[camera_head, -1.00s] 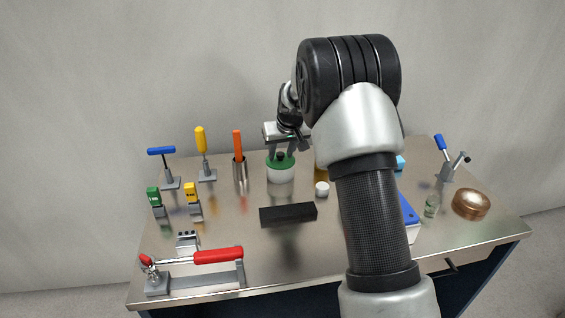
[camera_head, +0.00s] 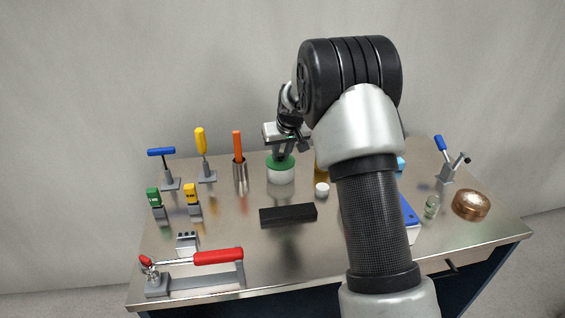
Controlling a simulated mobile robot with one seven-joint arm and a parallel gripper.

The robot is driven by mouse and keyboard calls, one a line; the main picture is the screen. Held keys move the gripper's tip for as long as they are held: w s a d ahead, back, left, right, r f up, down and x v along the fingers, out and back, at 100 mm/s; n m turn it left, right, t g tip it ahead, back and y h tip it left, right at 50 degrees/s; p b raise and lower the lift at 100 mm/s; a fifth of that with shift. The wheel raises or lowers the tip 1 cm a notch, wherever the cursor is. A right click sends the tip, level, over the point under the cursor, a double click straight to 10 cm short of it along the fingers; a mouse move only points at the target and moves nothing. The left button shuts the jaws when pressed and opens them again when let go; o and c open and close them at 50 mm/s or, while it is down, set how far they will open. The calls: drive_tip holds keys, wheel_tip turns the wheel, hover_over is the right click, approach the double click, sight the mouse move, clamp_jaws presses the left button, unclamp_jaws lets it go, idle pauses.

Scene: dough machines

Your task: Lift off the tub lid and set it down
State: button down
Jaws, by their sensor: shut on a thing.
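The tub (camera_head: 281,176) is a small white round container standing upright toward the back middle of the table. Its green lid (camera_head: 272,164) sits on top of it. My gripper (camera_head: 281,154) reaches down from above, and its fingers are closed together at the top middle of the lid. It is shut on the lid's knob, which the fingers hide. The lid still lies on the tub's rim, with no gap visible between them.
A black block (camera_head: 288,215) lies in front of the tub, and a small white cylinder (camera_head: 322,189) stands to its right. An orange-handled tool in a metal cup (camera_head: 239,174) stands close on the left. Bare table shows left of the black block. My arm hides part of the right side.

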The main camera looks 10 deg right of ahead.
sight(281, 156)
drive_tip(key=shift+r, duration=0.15)
drive_tip(key=shift+r+p, duration=2.2)
drive_tip(key=shift+r, duration=1.25)
drive_tip(key=shift+f, duration=0.1)
